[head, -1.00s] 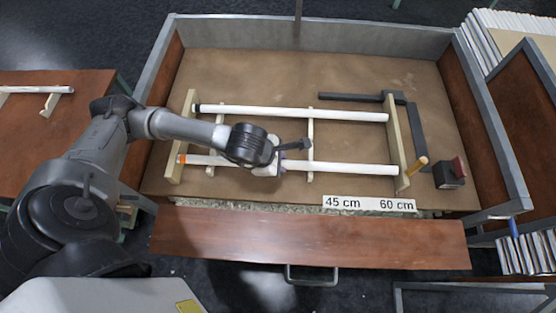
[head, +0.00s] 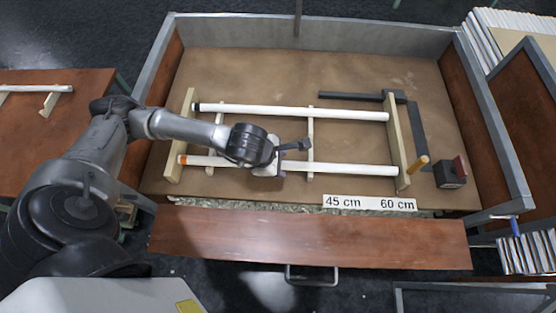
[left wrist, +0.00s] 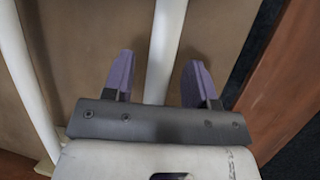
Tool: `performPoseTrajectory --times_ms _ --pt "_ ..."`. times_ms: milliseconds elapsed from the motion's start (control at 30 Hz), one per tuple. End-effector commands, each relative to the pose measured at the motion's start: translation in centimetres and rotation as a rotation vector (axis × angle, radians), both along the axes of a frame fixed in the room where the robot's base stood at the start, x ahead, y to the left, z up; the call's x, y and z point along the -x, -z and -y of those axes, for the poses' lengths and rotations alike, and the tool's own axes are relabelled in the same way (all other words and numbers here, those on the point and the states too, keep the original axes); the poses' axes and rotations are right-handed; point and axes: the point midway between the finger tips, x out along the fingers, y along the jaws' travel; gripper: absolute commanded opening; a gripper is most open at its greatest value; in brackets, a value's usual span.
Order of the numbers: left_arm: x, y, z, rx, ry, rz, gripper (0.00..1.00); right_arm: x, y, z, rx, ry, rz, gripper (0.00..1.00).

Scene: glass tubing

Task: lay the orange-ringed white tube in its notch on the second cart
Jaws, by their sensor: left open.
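The orange-ringed white tube (head: 345,168) lies across the wooden rack in the cart, along its near side. Its orange ring (head: 182,159) is at the left end, on the left rail (head: 179,135); its right end is at the right rail (head: 397,140). The notches are too small to tell how deep it sits. My left gripper (head: 268,172) is over the tube's middle, pointing down. In the left wrist view, its purple fingers (left wrist: 159,64) are open, one on each side of the white tube (left wrist: 167,40), with gaps. My right gripper is out of view.
A black-ringed white tube (head: 290,112) lies parallel at the rack's far side. A dark angle frame (head: 420,125), an orange-handled tool (head: 418,164) and a dark block with a red top (head: 450,173) are at the right. Another white tube (head: 40,88) lies on the left cart.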

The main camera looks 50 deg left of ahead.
Motion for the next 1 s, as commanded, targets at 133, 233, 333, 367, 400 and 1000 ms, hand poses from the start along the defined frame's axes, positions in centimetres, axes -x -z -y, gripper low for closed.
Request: performPoseTrajectory --times_ms 133,233,333,367,400,1000 --pt "0.4 -2.1 -0.2 -0.001 0.001 0.002 0.52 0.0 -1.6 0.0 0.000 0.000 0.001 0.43" --pt "1.3 -4.2 -0.6 -0.002 0.001 0.002 0.52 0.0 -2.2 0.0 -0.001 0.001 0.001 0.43" --pt "2.2 -6.4 -1.0 -0.003 0.001 0.003 0.52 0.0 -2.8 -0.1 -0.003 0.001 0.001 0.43" --pt "2.5 -7.0 -1.1 -0.003 0.002 0.003 0.52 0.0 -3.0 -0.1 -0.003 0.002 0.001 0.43" --pt "2.9 -8.2 -1.2 -0.003 0.001 0.001 0.52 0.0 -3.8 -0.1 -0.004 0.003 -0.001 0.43" --pt "4.6 -11.7 -1.9 0.001 0.000 -0.001 0.52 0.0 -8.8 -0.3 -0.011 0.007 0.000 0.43"
